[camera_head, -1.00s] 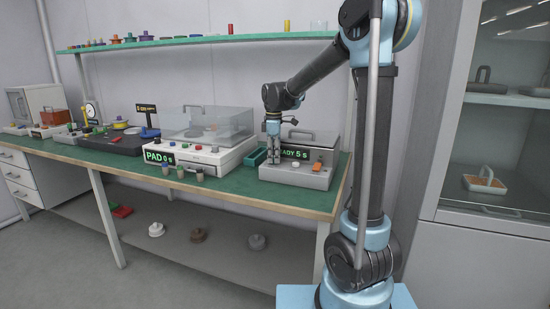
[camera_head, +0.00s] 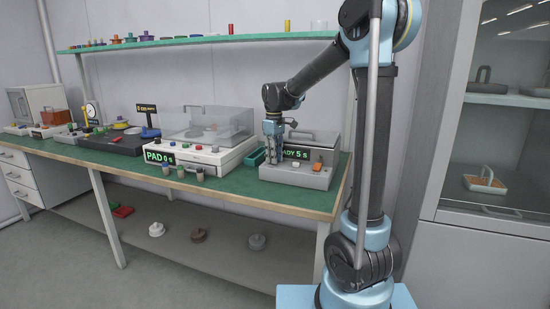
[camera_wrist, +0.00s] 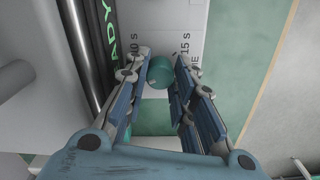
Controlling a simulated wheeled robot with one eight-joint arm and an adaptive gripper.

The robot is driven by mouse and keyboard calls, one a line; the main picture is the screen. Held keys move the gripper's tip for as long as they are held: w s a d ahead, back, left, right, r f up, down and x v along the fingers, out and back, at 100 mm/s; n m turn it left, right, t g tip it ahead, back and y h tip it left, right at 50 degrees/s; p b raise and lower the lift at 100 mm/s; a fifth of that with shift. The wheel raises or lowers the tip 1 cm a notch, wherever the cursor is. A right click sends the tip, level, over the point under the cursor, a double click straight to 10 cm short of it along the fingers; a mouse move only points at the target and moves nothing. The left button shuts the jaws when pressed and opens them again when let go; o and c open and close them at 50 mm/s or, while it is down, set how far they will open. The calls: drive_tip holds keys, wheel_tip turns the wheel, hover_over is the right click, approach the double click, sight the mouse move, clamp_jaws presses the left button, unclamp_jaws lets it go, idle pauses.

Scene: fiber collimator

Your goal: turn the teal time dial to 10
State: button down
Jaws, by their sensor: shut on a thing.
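The teal time dial (camera_wrist: 159,72) is a small round knob on the front of the grey machine (camera_head: 310,178). In the wrist view it sits between the tips of my gripper (camera_wrist: 160,76), which is shut on it. The marks "10 S" and "15 S" show on the panel to either side of the dial. Its pointer cannot be made out. In the head view my gripper (camera_head: 272,158) comes down at the left end of the machine and hides the dial. The machine's green display (camera_head: 294,153) reads "5 s", its left part covered.
A white machine (camera_head: 235,155) with a clear lid and a "PAD 0 s" display stands to the left. An orange control (camera_head: 317,167) is on the grey machine's right side. Small jars stand at the front.

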drive_tip(key=shift+w+a, duration=0.1)
drive_tip(key=c, duration=1.6)
unclamp_jaws()
drive_tip(key=shift+r, duration=4)
